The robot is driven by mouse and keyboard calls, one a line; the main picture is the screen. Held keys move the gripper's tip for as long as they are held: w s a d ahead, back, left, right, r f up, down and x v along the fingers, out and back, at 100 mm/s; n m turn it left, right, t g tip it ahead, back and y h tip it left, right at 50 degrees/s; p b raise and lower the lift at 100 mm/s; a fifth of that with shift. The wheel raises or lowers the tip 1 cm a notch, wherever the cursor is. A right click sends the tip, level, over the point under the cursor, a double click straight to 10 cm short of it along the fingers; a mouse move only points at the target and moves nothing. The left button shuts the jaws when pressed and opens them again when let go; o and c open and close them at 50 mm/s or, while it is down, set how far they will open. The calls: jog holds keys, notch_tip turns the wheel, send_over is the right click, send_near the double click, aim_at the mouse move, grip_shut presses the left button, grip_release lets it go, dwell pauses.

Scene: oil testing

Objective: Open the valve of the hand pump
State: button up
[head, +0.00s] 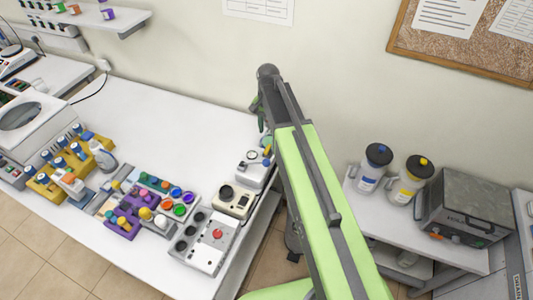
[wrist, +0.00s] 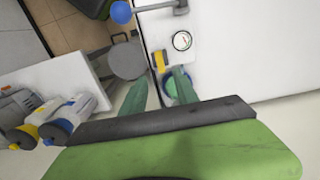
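The hand pump, a white unit with a round gauge, stands at the right end of the long white bench in the head view (head: 250,172). In the wrist view, the hand pump (wrist: 187,22) shows its gauge, a grey lever with a blue knob (wrist: 121,12), and a yellow part (wrist: 160,61) on its edge. A round green and blue part lies partly hidden behind my right finger; I cannot tell which part is the valve. My gripper (wrist: 154,70) is open and empty, with its green fingers apart near the yellow part.
Left of the pump are a beige device (head: 233,201), a grey control box (head: 203,242) with a red knob, and colored jars. A side table (head: 440,252) at right holds two capped bottles and a grey oven (head: 465,210). A grey stool (wrist: 127,61) stands below.

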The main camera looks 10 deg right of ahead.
aim_at(268, 148)
notch_tip(268, 148, down, 10)
jog(key=b, duration=0.8)
jog(key=shift+r, duration=0.1)
grip_shut()
